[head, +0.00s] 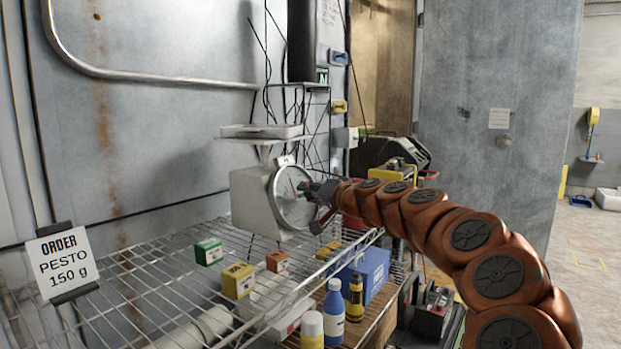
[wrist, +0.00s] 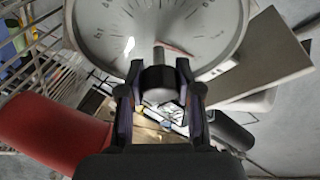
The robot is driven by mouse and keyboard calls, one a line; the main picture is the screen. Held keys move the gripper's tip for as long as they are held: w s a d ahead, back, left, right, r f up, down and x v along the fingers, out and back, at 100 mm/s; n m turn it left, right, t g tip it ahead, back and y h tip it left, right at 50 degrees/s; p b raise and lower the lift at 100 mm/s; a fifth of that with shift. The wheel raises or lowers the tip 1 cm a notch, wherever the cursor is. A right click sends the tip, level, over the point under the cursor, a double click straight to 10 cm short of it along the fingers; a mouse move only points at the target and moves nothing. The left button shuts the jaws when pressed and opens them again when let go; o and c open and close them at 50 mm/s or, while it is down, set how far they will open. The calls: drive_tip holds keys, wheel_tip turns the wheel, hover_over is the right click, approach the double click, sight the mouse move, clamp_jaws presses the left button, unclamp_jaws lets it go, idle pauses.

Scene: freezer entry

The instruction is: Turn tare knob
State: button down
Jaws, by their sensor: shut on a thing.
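A pale kitchen scale (head: 250,202) stands on the wire shelf, with its round dial (head: 292,208) facing my arm and a flat pan (head: 262,131) on top. In the head view my gripper (head: 310,191) is at the dial's face and hides part of it. In the wrist view the dial (wrist: 160,22) fills the top, and a short dark knob (wrist: 159,78) lies between the two fingers. My gripper (wrist: 159,72) is shut on this knob, one finger on each side. Whether the knob is turned cannot be told.
Green (head: 208,252), yellow (head: 238,281) and orange (head: 277,261) boxes sit on the wire shelf (head: 150,290) below the scale. An order card (head: 66,262) reads pesto 150 g. Bottles and a blue box (head: 366,273) stand lower right. Cables hang behind the scale.

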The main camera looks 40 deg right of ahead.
drive_tip(key=m+p, duration=0.2)
drive_tip(key=p, duration=0.1)
drive_tip(key=m+g+h+p, duration=0.1)
drive_tip(key=m+p, duration=0.1)
drive_tip(key=p, duration=0.1)
drive_tip(key=m+p, duration=0.1)
drive_tip(key=p, duration=0.2)
drive_tip(key=shift+d+r+m+g, duration=0.1)
drive_tip(key=shift+r+m+g, duration=0.2)
drive_tip(key=shift+r+m, duration=0.1)
drive_tip(key=m+p, duration=0.1)
drive_tip(key=p, duration=0.1)
drive_tip(key=m+p, duration=0.1)
drive_tip(key=p, duration=0.1)
drive_tip(key=shift+f+g+h, duration=0.3)
drive_tip(key=shift+g, duration=0.1)
drive_tip(key=shift+f+m+p, duration=0.1)
drive_tip(key=shift+m+p, duration=0.3)
drive_tip(key=shift+p, duration=0.15)
drive_tip(key=c, duration=0.8)
unclamp_jaws()
drive_tip(key=shift+o, duration=0.2)
drive_tip(key=v, duration=1.2)
